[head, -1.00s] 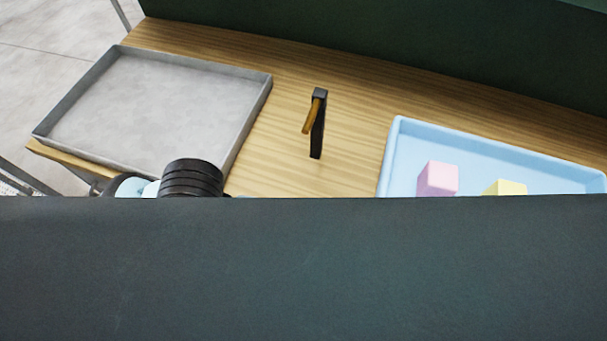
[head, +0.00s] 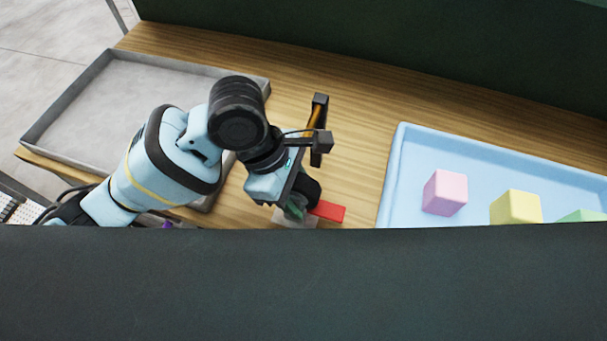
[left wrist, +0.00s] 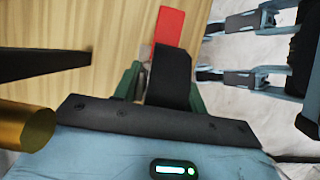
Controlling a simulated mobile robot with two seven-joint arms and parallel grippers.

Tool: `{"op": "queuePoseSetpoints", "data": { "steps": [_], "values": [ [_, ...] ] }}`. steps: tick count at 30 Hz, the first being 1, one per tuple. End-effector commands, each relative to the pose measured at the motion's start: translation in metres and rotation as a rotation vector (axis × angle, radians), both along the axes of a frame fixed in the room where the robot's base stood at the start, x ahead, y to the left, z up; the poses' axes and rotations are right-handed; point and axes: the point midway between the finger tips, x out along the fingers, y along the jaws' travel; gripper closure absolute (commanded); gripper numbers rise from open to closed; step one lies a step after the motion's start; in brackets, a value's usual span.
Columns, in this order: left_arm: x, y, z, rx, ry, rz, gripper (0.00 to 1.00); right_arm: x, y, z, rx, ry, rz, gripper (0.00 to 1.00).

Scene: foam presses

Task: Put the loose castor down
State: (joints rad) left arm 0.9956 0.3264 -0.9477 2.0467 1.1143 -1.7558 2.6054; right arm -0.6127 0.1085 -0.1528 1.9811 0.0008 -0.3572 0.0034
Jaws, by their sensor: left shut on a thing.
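My left gripper (head: 298,207) is low over the wooden table, by the dark panel's top edge in the head view. In the left wrist view its green fingers (left wrist: 163,85) are shut on a black part (left wrist: 172,68), which I take to be the castor; its black part also shows in the head view (head: 312,190). A flat red piece (head: 328,211) sticks out beside it and shows in the left wrist view (left wrist: 168,27). Whether the castor touches the table, I cannot tell.
A dark panel (head: 300,285) hides the near table. A grey tray (head: 66,95) lies left, partly behind my arm. A black post with an orange handle (head: 319,105) stands close behind the gripper. A blue tray (head: 394,170) with pink (head: 445,192) and yellow (head: 516,207) blocks lies right.

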Motion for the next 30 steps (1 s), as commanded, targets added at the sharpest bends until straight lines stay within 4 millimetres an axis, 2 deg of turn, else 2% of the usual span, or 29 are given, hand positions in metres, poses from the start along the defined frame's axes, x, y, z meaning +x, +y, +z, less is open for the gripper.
{"op": "queuePoseSetpoints", "data": {
  "steps": [7,14,15,18,29,30],
  "values": [
    [0.007,-0.002,0.001,-0.002,-0.003,0.0,0.95,0.001,-0.001,0.0,-0.001,-0.002,0.004,0.64],
    [0.038,-0.013,0.0,-0.001,-0.001,0.002,0.95,-0.006,-0.002,-0.009,-0.005,0.016,0.007,0.64],
    [0.035,-0.011,-0.008,0.001,0.002,0.001,0.95,-0.008,-0.002,-0.011,-0.006,0.022,0.008,0.64],
    [0.035,-0.011,-0.014,-0.001,0.0,0.0,0.95,-0.008,-0.002,-0.013,-0.006,0.023,0.009,0.64],
    [0.035,-0.011,-0.014,-0.002,-0.003,0.0,0.95,-0.004,-0.002,-0.008,-0.005,0.012,0.008,0.64],
    [0.035,-0.011,-0.015,-0.001,-0.002,0.0,0.54,-0.004,-0.002,-0.009,-0.005,0.013,0.008,0.64]
  ]
}}
